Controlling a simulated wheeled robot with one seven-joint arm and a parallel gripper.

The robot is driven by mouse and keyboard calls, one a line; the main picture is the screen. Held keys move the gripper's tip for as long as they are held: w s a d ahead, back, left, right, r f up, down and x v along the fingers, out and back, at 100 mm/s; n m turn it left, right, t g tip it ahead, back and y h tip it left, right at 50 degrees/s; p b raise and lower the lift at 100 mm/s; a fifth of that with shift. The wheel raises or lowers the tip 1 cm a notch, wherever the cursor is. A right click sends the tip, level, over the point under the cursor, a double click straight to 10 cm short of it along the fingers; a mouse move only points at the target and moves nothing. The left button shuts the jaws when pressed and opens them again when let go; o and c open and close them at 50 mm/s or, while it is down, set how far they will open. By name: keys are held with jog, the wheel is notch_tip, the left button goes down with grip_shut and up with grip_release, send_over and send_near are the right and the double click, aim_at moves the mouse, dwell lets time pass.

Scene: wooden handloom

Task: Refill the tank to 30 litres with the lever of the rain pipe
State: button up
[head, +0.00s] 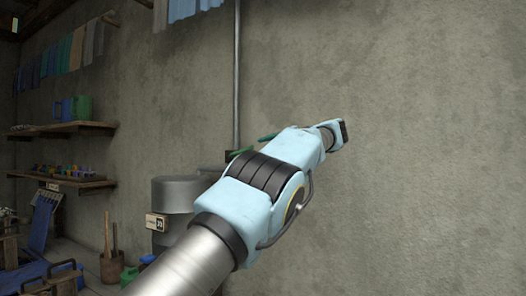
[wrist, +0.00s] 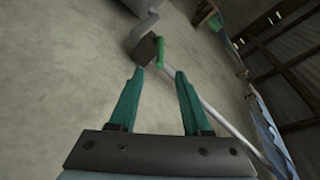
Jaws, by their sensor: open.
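The grey metal tank (head: 175,194) stands by the wall, left of my arm in the head view. A label (head: 155,222) on its front bears dark figures, too small to read surely. The rain pipe (head: 237,75) runs down the wall above it; it also crosses the wrist view (wrist: 212,106). In the wrist view the green lever (wrist: 160,52) sits by a brown block (wrist: 147,49) on the pipe, with a grey spout beyond. My gripper (wrist: 157,73) is open and empty, its green fingers apart and pointing toward the lever.
Shelves (head: 62,129) with blue and green containers and small coloured items line the left wall. Cloths (head: 75,45) hang above. A wooden mortar-like tub (head: 112,266) and blue items stand on the floor at lower left. The wall right of my arm is bare.

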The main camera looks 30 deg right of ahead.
jog(key=shift+c, duration=0.3)
